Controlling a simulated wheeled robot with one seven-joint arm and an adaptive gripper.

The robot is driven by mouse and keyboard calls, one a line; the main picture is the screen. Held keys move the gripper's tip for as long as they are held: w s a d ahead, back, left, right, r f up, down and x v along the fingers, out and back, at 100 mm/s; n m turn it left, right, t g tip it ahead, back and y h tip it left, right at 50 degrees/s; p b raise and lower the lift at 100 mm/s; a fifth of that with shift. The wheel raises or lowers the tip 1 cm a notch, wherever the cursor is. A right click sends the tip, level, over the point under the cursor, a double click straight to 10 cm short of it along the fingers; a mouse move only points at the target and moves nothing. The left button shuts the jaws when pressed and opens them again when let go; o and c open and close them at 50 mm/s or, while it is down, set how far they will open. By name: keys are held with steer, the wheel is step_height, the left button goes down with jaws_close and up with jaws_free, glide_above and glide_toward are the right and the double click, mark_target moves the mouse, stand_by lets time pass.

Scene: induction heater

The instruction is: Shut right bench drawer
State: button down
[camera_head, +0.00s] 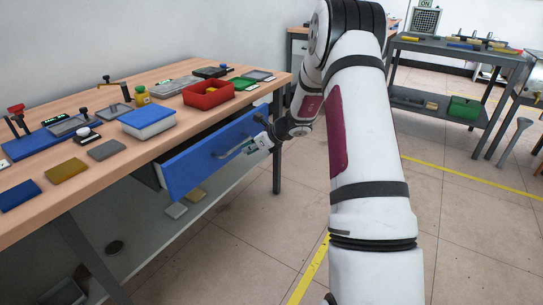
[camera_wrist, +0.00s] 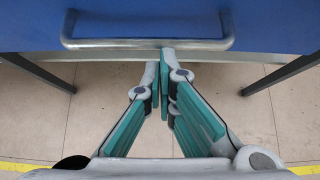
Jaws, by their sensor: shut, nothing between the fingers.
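The blue-fronted bench drawer (camera_head: 205,158) stands pulled out under the wooden bench top. Its dark inside shows behind the front panel. In the wrist view the blue drawer front (camera_wrist: 270,28) fills the top, with its grey bar handle (camera_wrist: 148,43) across it. My gripper (camera_head: 258,143) is beside the drawer front in the head view, close to the handle. In the wrist view my gripper (camera_wrist: 167,55) is shut and empty, its fingertips just at the handle's lower bar. I cannot tell whether they touch it. The handle is not between the fingers.
The wooden bench (camera_head: 90,185) carries a red bin (camera_head: 208,96), a blue-and-white box (camera_head: 148,122) and several small items. A lower shelf holds small blocks. Grey shelving (camera_head: 455,85) stands at the back right.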

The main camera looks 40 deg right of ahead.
mark_target(231, 145)
steer(key=w, duration=0.2)
steer(key=w+a, duration=0.1)
steer(key=w, duration=0.1)
steer(key=w+a+p, duration=0.1)
steer(key=w, duration=0.1)
steer(key=shift+r, duration=0.1)
steer(key=shift+s+a, duration=0.1)
